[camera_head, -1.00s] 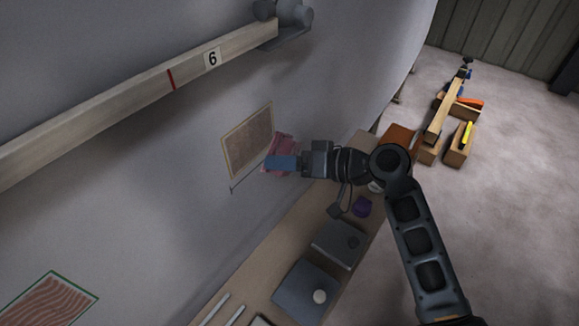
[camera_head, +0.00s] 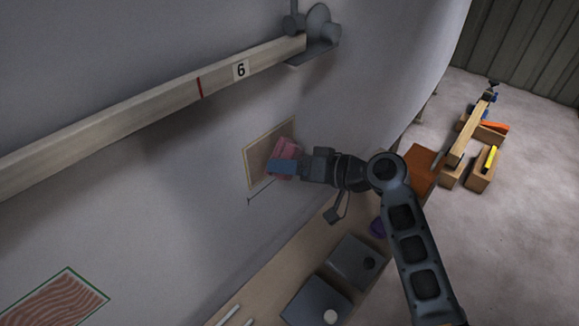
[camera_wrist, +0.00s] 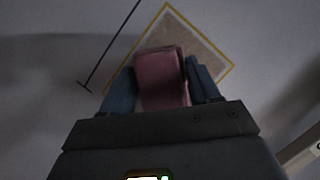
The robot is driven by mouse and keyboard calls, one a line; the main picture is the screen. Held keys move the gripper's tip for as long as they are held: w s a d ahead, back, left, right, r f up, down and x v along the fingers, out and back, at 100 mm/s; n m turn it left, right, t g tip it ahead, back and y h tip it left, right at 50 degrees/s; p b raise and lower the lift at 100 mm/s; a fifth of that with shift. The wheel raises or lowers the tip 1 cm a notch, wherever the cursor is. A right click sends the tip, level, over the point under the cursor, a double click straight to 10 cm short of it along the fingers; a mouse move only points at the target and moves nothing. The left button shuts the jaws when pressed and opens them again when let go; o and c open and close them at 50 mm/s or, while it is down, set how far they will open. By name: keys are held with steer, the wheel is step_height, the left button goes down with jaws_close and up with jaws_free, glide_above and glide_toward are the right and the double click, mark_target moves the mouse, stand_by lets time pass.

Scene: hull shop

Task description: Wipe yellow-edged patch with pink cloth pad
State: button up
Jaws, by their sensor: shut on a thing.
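The yellow-edged patch (camera_head: 259,158) is a brownish rectangle on the grey hull wall, and it also shows in the wrist view (camera_wrist: 212,52). The pink cloth pad (camera_head: 289,147) is in front of the patch's right part in the head view. My gripper (camera_head: 281,167) is shut on the pad, with a blue finger on each side of it in the wrist view (camera_wrist: 160,90). The pad (camera_wrist: 160,75) hides part of the patch. I cannot tell whether the pad touches the surface.
A wooden beam marked 6 (camera_head: 150,109) runs along the hull above the patch. A bench (camera_head: 262,272) with grey boxes (camera_head: 357,262) lies below. A green-edged patch (camera_head: 55,300) is at lower left. A dark line (camera_head: 262,192) marks the wall near the yellow-edged patch.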

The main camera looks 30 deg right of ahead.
steer(key=shift+c, duration=1.4)
steer(key=shift+a, duration=0.1)
glide_toward(245, 186)
steer(key=shift+a+x, duration=0.2)
steer(key=shift+x, duration=1.95)
steer(key=shift+x, duration=0.8)
steer(key=shift+w+d, duration=0.1)
steer(key=shift+d, duration=0.1)
